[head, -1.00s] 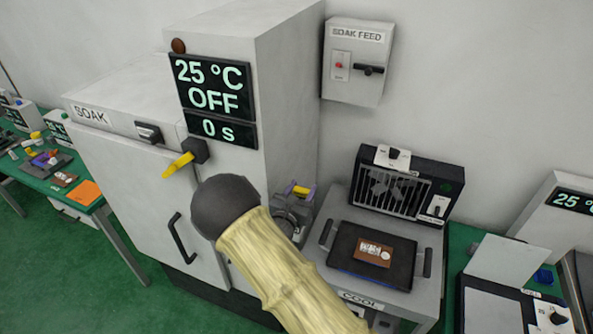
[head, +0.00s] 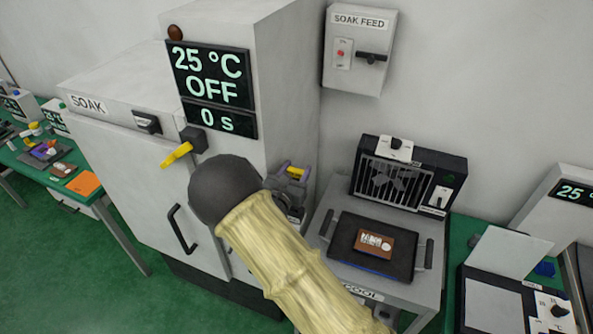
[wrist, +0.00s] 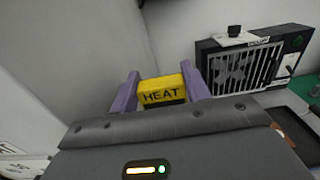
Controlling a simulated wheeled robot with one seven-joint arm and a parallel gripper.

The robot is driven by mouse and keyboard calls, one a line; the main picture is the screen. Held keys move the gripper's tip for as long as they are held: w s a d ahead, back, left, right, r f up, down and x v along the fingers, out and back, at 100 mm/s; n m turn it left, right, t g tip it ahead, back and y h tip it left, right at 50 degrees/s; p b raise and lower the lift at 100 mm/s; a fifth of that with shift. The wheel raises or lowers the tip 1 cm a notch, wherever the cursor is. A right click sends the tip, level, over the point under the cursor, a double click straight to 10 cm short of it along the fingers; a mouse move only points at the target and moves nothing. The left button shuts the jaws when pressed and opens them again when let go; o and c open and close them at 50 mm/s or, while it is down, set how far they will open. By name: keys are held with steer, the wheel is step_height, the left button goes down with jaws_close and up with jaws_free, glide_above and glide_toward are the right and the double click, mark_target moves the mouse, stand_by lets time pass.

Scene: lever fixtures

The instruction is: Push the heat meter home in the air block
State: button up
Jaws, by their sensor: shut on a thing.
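The heat meter (wrist: 162,92) is a yellow block marked HEAT, with a dark lower edge, in the wrist view. My gripper (wrist: 160,90) is shut on it, with one purple finger at each side. In the head view my gripper (head: 296,178) is beside the tall grey cabinet, left of the fan unit, and a yellow piece of the heat meter (head: 295,171) shows at its fingers. My arm covers part of that area. I cannot make out the air block in either view, nor whether the meter touches anything.
The grey SOAK cabinet (head: 130,150) has a yellow lever (head: 176,155) and a display (head: 213,88) reading 25 °C, OFF. A fan unit (head: 408,178) stands behind a dark tray (head: 350,262) with a brown card (head: 375,244). The SOAK FEED box (head: 358,55) is on the wall.

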steer(key=shift+f+b, duration=1.9)
steer(key=shift+f, duration=0.7)
steer(key=shift+f+b, duration=2.35)
steer(key=shift+f, duration=0.2)
stand_by(0.4)
steer(key=o, duration=1.1)
steer(key=shift+c, duration=0.2)
steer(key=b+v, duration=0.5)
steer(key=v, duration=1.2)
steer(key=shift+s, duration=0.2)
steer(key=shift+a+r, duration=0.1)
